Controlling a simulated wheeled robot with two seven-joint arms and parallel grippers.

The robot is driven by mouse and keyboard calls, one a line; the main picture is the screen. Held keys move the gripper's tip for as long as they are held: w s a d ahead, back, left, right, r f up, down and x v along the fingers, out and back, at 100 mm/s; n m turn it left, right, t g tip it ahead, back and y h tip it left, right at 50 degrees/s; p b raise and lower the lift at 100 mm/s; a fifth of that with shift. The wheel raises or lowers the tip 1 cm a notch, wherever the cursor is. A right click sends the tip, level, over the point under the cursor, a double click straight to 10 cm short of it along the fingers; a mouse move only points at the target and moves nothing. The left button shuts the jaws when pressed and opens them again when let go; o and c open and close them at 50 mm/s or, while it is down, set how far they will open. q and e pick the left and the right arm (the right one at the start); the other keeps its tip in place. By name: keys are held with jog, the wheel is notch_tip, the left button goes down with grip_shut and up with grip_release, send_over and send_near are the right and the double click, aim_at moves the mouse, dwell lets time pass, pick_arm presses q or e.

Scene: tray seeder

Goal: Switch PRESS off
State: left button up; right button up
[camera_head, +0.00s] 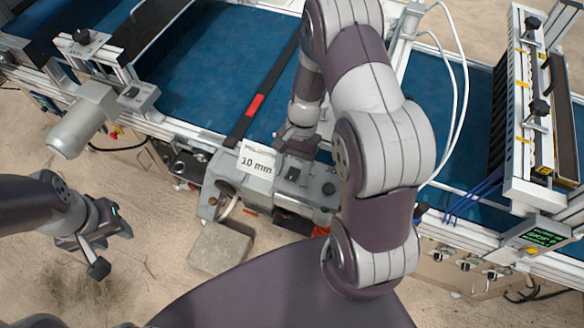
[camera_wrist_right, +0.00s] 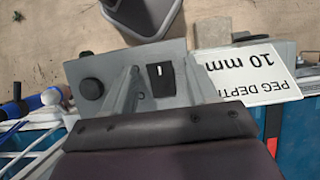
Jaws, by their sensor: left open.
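A grey control box (camera_head: 262,192) sits at the near edge of the blue conveyor, with a black rocker switch (camera_head: 293,174) and a round black knob (camera_head: 329,188) on top. No PRESS lettering is readable beside the switch. In the right wrist view, the rocker (camera_wrist_right: 160,78) lies between the two fingers of my right gripper (camera_wrist_right: 158,85), which stand apart. The knob (camera_wrist_right: 92,89) is left of them there. In the head view, my right gripper (camera_head: 298,142) is just behind the rocker; contact cannot be told. My left gripper (camera_head: 112,250) is open and empty over the sandy floor.
A white card (camera_head: 257,162) reading "10 mm" stands beside the rocker. A black bar with a red band (camera_head: 255,106) crosses the conveyor. A motor (camera_head: 80,125) juts out at left. A concrete block (camera_head: 220,248) lies on the floor. A green display (camera_head: 542,236) is at right.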

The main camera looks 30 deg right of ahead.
aim_at(296, 168)
jog(key=shift+r, duration=0.1)
jog(key=v, duration=0.6)
jog(key=shift+w+d+r+b, duration=0.1)
jog(key=shift+w+d+b, duration=0.05)
jog(key=shift+b, duration=0.25)
jog(key=p+v, duration=0.5)
jog(key=v, duration=0.1)
jog(key=shift+w, duration=0.1)
